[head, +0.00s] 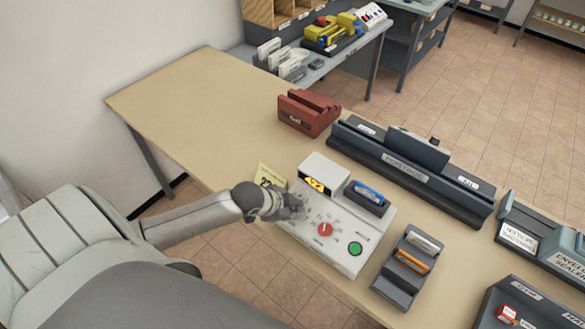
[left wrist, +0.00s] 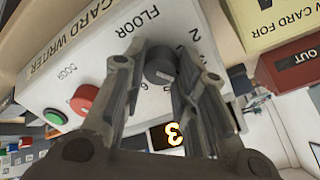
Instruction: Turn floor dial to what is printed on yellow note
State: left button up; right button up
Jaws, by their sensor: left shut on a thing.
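The white card writer (head: 310,245) stands on the table. Its grey floor dial (left wrist: 160,68) sits under the FLOOR label, with printed numbers around it. My left gripper (head: 297,208) is shut on the floor dial, one finger on each side; this also shows in the left wrist view (left wrist: 160,75). The fingers cover some numbers. The yellow note (head: 268,176) stands behind the card writer; its print is too small to read in the head view. In the left wrist view the note (left wrist: 275,22) is cut off at "CARD FOR". My right gripper is not in view.
The card writer also has a red knob (head: 325,229), a green button (head: 355,248), a lit orange display (head: 315,184) and a blue card in a slot (head: 369,193). A card rack (head: 397,290) stands right, a red OUT box (head: 302,120) behind. The table's left end is clear.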

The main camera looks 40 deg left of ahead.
pick_arm(q)
jog(key=n, duration=0.6)
jog(key=shift+n, duration=0.3)
jog(key=n, duration=0.6)
jog(key=shift+t+y, duration=0.3)
jog(key=shift+t, duration=0.1)
jog(key=shift+n, duration=0.3)
jog(key=o, duration=1)
jog(key=shift+o, duration=0.2)
jog(key=shift+s+a, duration=0.1)
jog(key=d+v, duration=0.1)
jog(key=v, duration=1)
jog(key=shift+s+a+r, duration=0.3)
jog(key=shift+a+r, duration=0.05)
jog(key=shift+a, duration=0.1)
